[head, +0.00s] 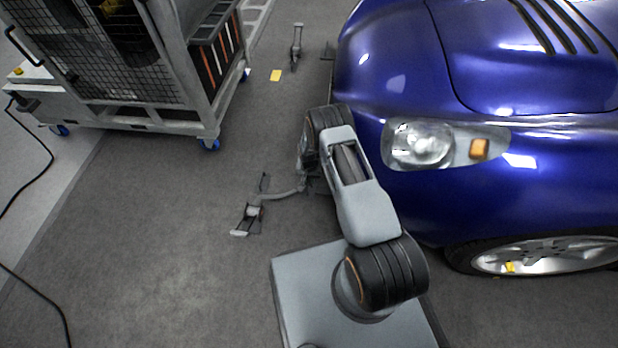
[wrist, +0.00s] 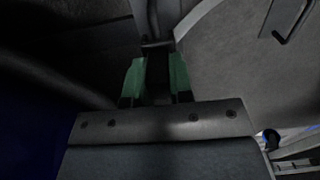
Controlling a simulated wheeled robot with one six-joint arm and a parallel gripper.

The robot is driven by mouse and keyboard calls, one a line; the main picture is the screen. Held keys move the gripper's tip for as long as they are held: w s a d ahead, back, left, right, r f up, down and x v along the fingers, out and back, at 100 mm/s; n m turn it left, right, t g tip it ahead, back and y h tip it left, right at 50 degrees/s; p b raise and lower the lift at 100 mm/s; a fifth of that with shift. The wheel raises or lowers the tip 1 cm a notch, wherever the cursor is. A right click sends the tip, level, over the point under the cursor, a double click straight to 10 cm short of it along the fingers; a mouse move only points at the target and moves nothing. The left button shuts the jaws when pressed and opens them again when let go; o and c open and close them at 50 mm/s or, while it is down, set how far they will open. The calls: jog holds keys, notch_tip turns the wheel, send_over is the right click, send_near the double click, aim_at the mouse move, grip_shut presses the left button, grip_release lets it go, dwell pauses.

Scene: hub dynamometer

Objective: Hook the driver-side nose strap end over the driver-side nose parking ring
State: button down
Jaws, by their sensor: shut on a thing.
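My gripper (wrist: 156,82) shows two green fingers in the wrist view, closed on a dark, narrow piece, which I take to be the strap end (wrist: 157,70). A dark crossbar shows just beyond the fingertips. In the head view my arm hides most of the gripper, which is low beside the front of the blue car (head: 400,80). A grey curved band (head: 282,193) runs from a floor fixture (head: 246,218) towards the gripper; I cannot tell whether it is the strap. I cannot make out the parking ring for certain.
A wire-mesh cart (head: 130,105) on blue castors stands at the upper left. Another small floor fixture (head: 296,45) and a yellow tag (head: 276,75) lie beyond the arm. Black cables (head: 45,305) run along the left. The grey floor between cart and car is mostly clear.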

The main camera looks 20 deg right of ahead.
jog(key=shift+r+p, duration=0.35)
jog(key=shift+r, duration=0.45)
jog(key=shift+r+p, duration=1.1)
jog(key=shift+r, duration=0.75)
